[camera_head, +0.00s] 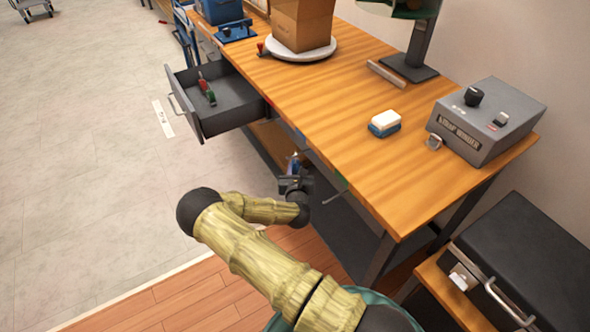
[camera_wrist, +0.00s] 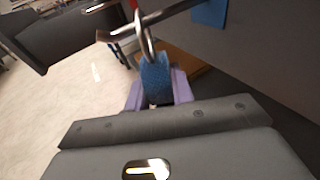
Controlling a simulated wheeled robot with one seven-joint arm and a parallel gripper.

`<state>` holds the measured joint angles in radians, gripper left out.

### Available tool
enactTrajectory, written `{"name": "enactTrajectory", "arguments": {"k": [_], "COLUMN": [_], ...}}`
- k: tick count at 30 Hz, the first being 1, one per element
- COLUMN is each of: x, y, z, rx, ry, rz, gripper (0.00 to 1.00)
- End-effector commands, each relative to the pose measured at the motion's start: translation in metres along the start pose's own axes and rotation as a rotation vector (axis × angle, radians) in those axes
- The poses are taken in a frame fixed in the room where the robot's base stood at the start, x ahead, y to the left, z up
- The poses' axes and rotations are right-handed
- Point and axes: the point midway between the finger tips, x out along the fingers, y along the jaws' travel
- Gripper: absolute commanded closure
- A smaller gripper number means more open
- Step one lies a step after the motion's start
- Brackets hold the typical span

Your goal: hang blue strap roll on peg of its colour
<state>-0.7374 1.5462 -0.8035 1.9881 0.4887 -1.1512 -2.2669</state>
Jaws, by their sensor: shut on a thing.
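The blue strap roll (camera_wrist: 156,77) is a blue band between the purple fingers of my gripper (camera_wrist: 158,92) in the wrist view. A metal ring (camera_wrist: 152,45) stands at its upper end. The ring overlaps a shiny metal peg (camera_wrist: 170,13); I cannot tell whether it is around the peg or only in front of it. A blue patch (camera_wrist: 208,13) is on the grey panel beside the peg. In the head view my gripper (camera_head: 294,180) is beside the bench's front edge, shut on the roll, which shows only as a small bluish bit (camera_head: 293,164).
An open grey drawer (camera_head: 225,112) juts out to the left of my gripper. Another peg (camera_head: 335,196) sticks out near a green patch (camera_head: 340,183) on the wooden bench (camera_head: 340,110). A blue-white block (camera_head: 384,124) and a grey box (camera_head: 485,120) stand on top.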

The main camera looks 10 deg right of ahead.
Motion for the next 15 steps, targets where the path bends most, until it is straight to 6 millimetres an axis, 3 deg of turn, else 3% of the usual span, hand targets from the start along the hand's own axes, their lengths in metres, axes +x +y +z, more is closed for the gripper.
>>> {"name": "enactTrajectory", "arguments": {"k": [8,9,12,15], "x": [0.0000,0.0000,0.0000,0.0000], "y": [0.0001,0.0001,0.0001,0.0001], "z": [0.0002,0.0002,0.0002,0.0001], "rx": [0.000,0.000,0.000,0.000], "ry": [-0.001,-0.001,0.000,0.000], "rz": [0.000,0.000,0.000,0.000], "gripper": [1.00,0.69,0.51,0.51]}}
